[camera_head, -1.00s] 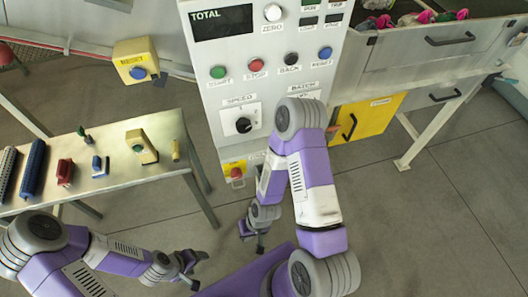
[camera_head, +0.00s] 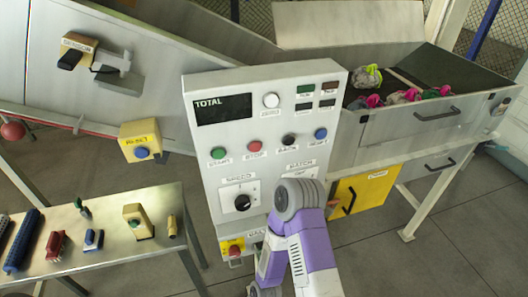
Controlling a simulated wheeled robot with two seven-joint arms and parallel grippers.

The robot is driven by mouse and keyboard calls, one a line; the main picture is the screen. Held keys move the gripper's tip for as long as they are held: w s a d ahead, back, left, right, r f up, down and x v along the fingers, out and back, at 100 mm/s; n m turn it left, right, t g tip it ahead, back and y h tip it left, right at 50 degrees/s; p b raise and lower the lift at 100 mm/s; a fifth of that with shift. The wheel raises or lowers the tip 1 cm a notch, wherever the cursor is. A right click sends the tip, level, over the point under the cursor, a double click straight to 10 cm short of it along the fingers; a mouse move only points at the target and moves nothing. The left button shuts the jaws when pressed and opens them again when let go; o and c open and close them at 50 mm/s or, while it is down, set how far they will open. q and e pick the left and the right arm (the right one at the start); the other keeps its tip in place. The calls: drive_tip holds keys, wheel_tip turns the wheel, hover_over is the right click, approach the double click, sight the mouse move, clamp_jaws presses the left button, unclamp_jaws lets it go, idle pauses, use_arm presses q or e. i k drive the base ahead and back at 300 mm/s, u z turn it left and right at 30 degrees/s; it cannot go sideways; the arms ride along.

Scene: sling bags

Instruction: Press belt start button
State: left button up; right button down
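The control panel (camera_head: 275,195) stands in the middle of the head view. Its green button (camera_head: 218,153) is labelled START and sits at the left of a row with a red STOP button (camera_head: 255,146), a black BACK button (camera_head: 289,140) and a blue button (camera_head: 320,134). A beige box with a green button (camera_head: 138,222) stands on the metal table at the left. My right arm (camera_head: 300,235) covers the lower right part of the panel. Its gripper is below the picture's edge, and my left gripper is out of view too.
The metal table (camera_head: 110,264) at the left holds several small items. A yellow box with a blue button (camera_head: 141,142) is fixed behind it. A conveyor trough with colourful bags (camera_head: 400,97) is at the right.

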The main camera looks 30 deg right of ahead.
sight(218, 153)
drive_tip(key=k, duration=1.25)
drive_tip(key=z, duration=0.2)
drive_tip(key=i, duration=0.85)
drive_tip(key=u, duration=0.3)
